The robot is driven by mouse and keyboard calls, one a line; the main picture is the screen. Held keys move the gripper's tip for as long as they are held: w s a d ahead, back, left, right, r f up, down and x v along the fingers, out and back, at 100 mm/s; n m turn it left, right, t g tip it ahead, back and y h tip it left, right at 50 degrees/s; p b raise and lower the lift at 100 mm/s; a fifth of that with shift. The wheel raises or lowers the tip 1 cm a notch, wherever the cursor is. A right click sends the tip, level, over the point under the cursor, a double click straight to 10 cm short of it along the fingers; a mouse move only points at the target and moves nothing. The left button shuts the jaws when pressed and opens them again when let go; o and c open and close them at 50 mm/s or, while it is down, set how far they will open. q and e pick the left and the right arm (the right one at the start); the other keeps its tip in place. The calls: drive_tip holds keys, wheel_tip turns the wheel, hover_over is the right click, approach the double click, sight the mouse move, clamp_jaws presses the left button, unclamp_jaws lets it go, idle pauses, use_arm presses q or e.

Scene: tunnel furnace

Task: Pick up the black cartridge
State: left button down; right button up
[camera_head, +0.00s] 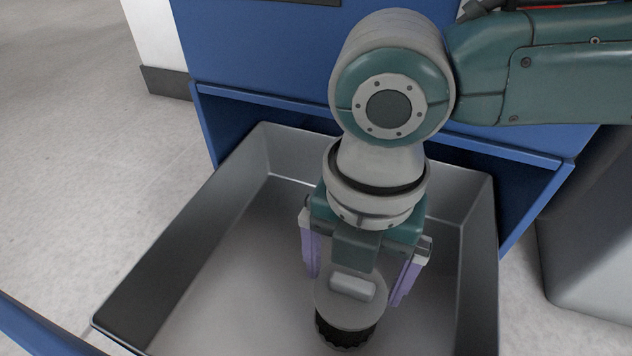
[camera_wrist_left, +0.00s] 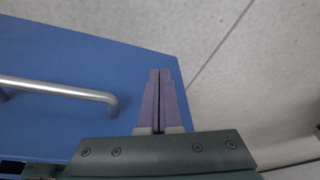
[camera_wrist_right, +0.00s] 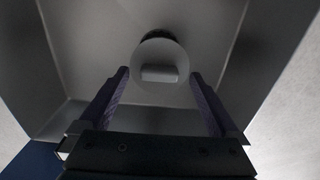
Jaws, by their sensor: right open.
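The black cartridge (camera_head: 348,314) stands in the grey bin. It has a round light grey top with a raised block-like handle and a black ribbed lower edge. My right gripper (camera_head: 354,289) is open above it, pointing down, with one purple finger on each side of the handle. In the right wrist view the cartridge (camera_wrist_right: 158,58) shows ahead, between the open fingertips (camera_wrist_right: 160,72). I cannot tell whether the fingers touch it. My left gripper (camera_wrist_left: 160,72) is shut and empty in the left wrist view, away from the cartridge.
The deep grey bin (camera_head: 180,265) has raised walls around the right gripper. Its far end sits in an opening of the blue furnace housing (camera_head: 265,60). A blue panel with a metal handle (camera_wrist_left: 60,88) is near my left gripper. Open floor (camera_head: 80,160) lies left.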

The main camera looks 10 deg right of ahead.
clamp_jaws()
idle(0.8)
